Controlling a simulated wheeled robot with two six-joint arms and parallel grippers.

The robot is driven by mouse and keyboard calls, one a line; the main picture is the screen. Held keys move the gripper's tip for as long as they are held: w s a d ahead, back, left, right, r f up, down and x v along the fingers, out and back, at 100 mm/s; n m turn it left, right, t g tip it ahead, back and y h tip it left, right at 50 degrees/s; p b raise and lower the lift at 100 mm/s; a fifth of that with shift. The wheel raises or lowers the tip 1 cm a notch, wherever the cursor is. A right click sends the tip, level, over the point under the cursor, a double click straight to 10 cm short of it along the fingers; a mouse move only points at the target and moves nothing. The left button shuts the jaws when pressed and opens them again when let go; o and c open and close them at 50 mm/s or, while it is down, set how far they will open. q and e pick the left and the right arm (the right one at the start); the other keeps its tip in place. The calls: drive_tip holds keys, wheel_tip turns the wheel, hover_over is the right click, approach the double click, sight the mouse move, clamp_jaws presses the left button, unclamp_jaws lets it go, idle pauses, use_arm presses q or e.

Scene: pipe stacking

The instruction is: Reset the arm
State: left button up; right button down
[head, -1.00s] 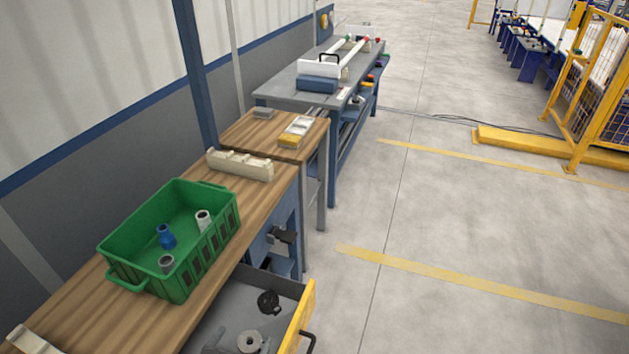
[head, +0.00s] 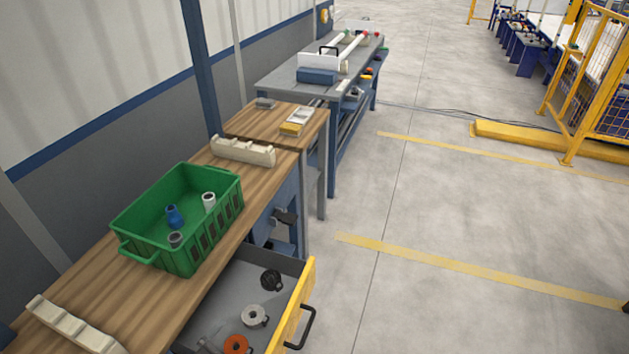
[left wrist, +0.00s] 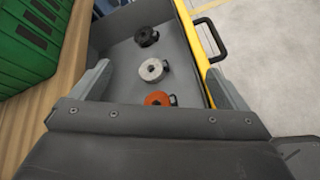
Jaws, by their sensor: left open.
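My left gripper (left wrist: 160,82) is open and empty in the left wrist view, its two grey fingers wide apart. It faces the open drawer (head: 236,288) with the yellow front. In the drawer lie a black ring-shaped part (head: 271,280), a white one (head: 255,315) and an orange one (head: 236,345). The same black (left wrist: 146,36), white (left wrist: 152,70) and orange (left wrist: 158,99) parts show between the fingers in the left wrist view, with nothing gripped. My right gripper is in neither view.
A green crate (head: 150,250) on the wooden bench (head: 95,290) holds a blue, a white and a grey pipe piece. Cream notched racks stand behind it (head: 243,152) and at front left (head: 75,325). A grey table (head: 285,82) stands farther back.

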use_arm(q)
drive_tip(key=s+a+r+m+g+y, duration=0.35)
drive_tip(key=s+a+m, duration=0.45)
drive_tip(key=m, duration=0.5)
drive_tip(key=s+a+r+m+g+y, duration=0.2)
drive_tip(key=s+a+r+m+g, duration=0.25)
drive_tip(key=s+m, duration=0.7)
wheel_tip(320, 180, down, 30)
drive_tip(key=w+a+m+g+b, duration=0.1)
drive_tip(key=a+m+b, duration=0.1)
drive_tip(key=b, duration=0.3)
drive_tip(key=s+f+b, duration=0.2)
drive_tip(key=s+f, duration=0.5)
drive_tip(key=f, duration=0.3)
drive_tip(key=s+d+f+g+b, duration=0.1)
drive_tip(key=s+f+b, duration=0.2)
drive_tip(key=s+f, duration=0.5)
wheel_tip(320, 180, down, 3)
drive_tip(key=shift+f+g+h, duration=0.15)
drive_tip(key=shift+g+h, duration=0.15)
drive_tip(key=shift+h, duration=0.05)
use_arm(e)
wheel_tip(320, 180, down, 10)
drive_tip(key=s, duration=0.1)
use_arm(q)
drive_tip(key=shift+w+n, duration=0.1)
drive_tip(key=shift+n, duration=0.15)
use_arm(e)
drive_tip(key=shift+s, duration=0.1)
